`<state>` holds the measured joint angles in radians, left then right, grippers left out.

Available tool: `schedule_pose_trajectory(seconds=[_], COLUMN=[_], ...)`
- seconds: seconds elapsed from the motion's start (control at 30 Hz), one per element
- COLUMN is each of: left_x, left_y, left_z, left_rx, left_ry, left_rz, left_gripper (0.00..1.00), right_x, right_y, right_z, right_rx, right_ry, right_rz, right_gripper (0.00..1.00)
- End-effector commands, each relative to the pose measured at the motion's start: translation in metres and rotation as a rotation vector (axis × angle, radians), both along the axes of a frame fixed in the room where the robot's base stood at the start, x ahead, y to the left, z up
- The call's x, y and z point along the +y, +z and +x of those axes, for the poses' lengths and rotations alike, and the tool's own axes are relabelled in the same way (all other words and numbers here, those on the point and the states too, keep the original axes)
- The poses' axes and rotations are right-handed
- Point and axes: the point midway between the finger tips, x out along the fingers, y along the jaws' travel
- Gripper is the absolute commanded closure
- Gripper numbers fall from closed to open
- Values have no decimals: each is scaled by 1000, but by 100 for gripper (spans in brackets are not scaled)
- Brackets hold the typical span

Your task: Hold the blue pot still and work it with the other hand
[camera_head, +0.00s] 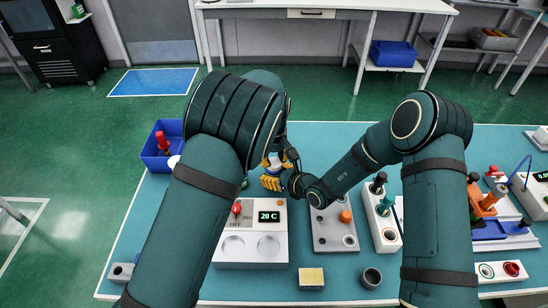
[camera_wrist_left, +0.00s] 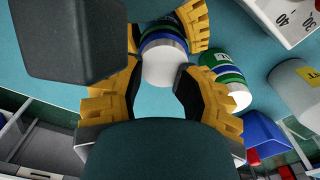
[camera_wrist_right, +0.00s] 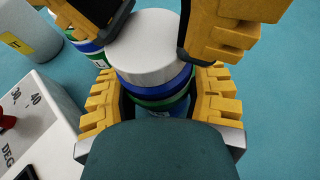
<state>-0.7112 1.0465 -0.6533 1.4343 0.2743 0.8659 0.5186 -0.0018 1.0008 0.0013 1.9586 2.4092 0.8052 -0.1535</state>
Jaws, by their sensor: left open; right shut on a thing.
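The blue pot has a white lid and a green band; it shows in the left wrist view (camera_wrist_left: 163,45) and right wrist view (camera_wrist_right: 165,95). My right gripper (camera_head: 270,183) is shut on its body, with yellow fingers on both sides of it in the right wrist view (camera_wrist_right: 158,100). My left gripper (camera_head: 275,161) is open at the lid end, its fingers apart on either side of the white lid in the left wrist view (camera_wrist_left: 160,80). I cannot tell whether they touch the lid. In the head view the pot is mostly hidden by the grippers.
Close by are another banded jar (camera_wrist_left: 230,75) and a grey cylinder with a yellow label (camera_wrist_left: 292,84). A white unit reading 20 C (camera_head: 250,248) and a grey block with an orange knob (camera_head: 333,243) stand nearer. A blue bin (camera_head: 153,160) is at left.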

Motion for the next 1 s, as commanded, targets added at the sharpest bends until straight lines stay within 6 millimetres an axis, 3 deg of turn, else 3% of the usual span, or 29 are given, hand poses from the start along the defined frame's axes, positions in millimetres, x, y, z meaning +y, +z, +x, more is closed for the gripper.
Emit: schedule_pose_trajectory(seconds=[0.17, 0.7, 1.0], left_x=[3, 0, -1], left_y=[8, 106, 120], left_z=[-1, -4, -5], left_rx=[4, -1, 0], left_ry=[2, -1, 0], left_rz=[4, -1, -1], left_gripper=[61, 61, 61], right_x=[-2, -1, -1], right_y=[3, 1, 0], right_z=[3, 1, 1], right_rx=[-6, -1, -1], right_ry=[-6, -3, -3], right_rz=[2, 1, 1], right_gripper=[100, 100, 100])
